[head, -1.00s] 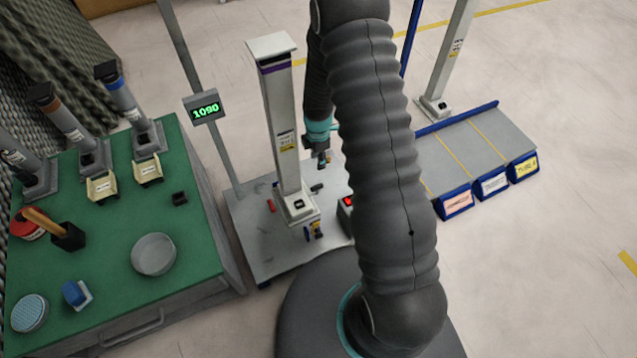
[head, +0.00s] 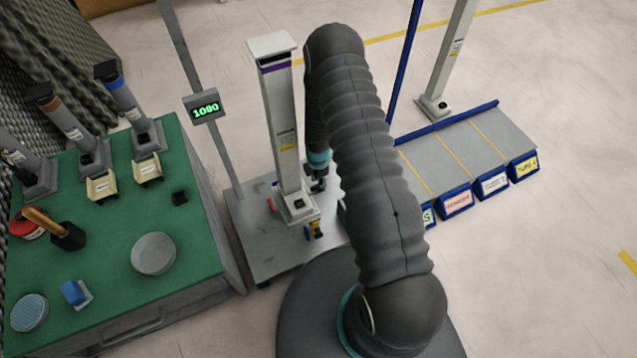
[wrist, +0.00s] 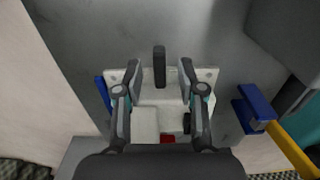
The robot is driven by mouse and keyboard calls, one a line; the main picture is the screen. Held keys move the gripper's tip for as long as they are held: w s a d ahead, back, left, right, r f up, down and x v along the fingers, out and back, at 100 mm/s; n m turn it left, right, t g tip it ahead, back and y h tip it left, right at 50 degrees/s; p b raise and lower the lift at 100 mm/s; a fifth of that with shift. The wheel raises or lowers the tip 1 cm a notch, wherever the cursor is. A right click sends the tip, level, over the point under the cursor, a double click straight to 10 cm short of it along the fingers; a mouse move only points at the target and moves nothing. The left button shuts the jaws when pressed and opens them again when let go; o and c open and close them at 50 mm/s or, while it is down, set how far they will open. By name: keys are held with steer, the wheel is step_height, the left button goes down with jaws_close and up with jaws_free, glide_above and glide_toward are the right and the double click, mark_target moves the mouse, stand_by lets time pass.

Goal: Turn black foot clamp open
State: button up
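The black foot clamp (wrist: 159,66) shows in the wrist view as a short upright dark lever at the edge of a pale foot plate (wrist: 146,120). My gripper (wrist: 161,64) is open, with one fingertip on each side of the lever and a gap on both sides. In the head view my gripper (head: 318,186) is low beside the foot of the white column (head: 281,130), on its right side. There it hides the black clamp. A red clamp (head: 271,205) is at the left of the foot, and a yellow and blue part (head: 315,229) is at its front.
The grey base plate (head: 262,252) carries the column. A green-topped bench (head: 110,240) with tools stands at the left. A display (head: 205,107) reads 1090. At the right is a grey rack (head: 485,140) with labelled blue bins (head: 457,201). Open floor lies beyond.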

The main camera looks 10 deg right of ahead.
steer(key=shift+f, duration=0.55)
jaws_close()
